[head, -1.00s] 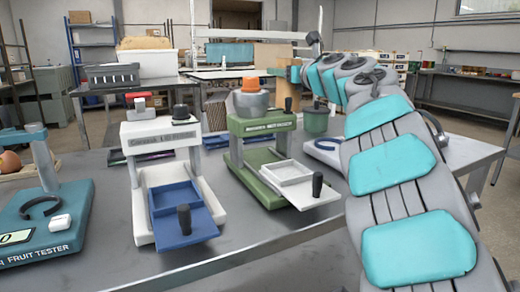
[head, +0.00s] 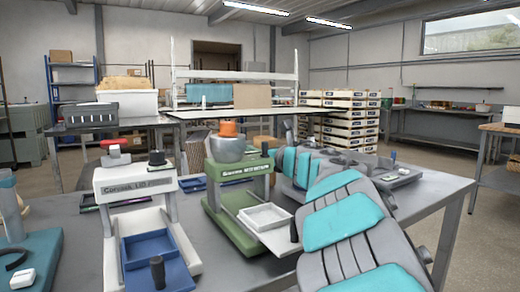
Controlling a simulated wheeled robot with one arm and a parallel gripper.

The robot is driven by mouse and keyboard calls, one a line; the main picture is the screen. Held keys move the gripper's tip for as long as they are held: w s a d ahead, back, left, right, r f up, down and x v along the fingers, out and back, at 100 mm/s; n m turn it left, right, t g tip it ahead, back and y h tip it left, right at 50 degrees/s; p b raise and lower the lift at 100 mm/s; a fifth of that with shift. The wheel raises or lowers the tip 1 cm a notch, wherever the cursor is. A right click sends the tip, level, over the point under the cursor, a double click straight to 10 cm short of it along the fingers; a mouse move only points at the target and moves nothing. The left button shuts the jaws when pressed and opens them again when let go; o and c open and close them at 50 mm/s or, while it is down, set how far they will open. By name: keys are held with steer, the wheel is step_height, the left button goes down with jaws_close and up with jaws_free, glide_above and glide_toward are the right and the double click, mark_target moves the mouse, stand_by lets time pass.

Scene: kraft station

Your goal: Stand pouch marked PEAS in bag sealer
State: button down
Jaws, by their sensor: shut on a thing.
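My arm (head: 345,225) reaches from the lower right over the right part of the grey table. My gripper cannot be made out; the far end of the arm is hidden behind its own links. No pouch marked PEAS can be seen. I cannot tell which device is the bag sealer. A low grey device (head: 392,174) lies at the table's right end, just beyond the arm and partly hidden by it.
A white machine (head: 138,190) with a blue tray (head: 150,246) and a green machine (head: 240,190) with a white tray (head: 266,217) stand on the table (head: 425,200). A teal tester (head: 35,255) is at the left edge. Stacked crates (head: 350,125) stand behind.

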steer(key=shift+f, duration=0.15)
steer(key=shift+c, duration=0.6)
jaws_free()
